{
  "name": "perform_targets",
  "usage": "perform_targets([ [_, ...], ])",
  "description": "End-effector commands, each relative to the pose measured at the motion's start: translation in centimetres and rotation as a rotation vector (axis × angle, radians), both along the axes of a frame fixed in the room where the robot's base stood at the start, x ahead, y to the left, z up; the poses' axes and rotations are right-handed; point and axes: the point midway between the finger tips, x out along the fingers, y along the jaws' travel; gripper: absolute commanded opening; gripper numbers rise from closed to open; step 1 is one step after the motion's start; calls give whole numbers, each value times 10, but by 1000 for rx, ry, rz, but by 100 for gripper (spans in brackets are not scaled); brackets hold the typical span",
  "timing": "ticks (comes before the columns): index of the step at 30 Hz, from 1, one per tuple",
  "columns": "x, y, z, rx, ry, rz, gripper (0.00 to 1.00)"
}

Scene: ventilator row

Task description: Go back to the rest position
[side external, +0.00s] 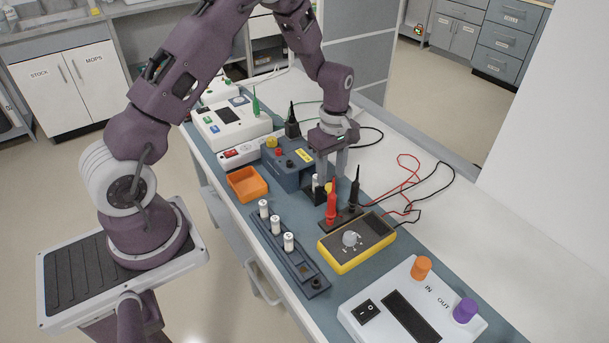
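My gripper (331,176) points down over the middle of the blue-grey bench mat, beside the blue box with terminals. Its two fingers stand apart, and I see nothing held between them. A small black holder (318,195) with a white piece in it is right by the fingertips. Whether the fingers touch it cannot be told.
Red and black probes (332,203) stand upright close in front of my gripper. A yellow multimeter (355,241), a battery rack (289,253), an orange tray (246,184) and a white IN/OUT device (412,310) crowd the bench. Loose leads lie to the right.

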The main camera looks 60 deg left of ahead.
Motion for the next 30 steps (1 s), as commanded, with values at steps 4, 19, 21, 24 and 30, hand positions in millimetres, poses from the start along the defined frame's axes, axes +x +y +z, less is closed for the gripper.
perform_targets([
  [4, 0, 0, 13, 0, -2, 0, 40],
  [19, -14, -20, 95, 7, -87, -224, 40],
  [21, -38, -36, 147, 23, -148, -413, 40],
  [24, -87, -57, 208, 71, -228, -694, 40],
  [30, -199, -84, 264, 233, -348, -1215, 40],
])
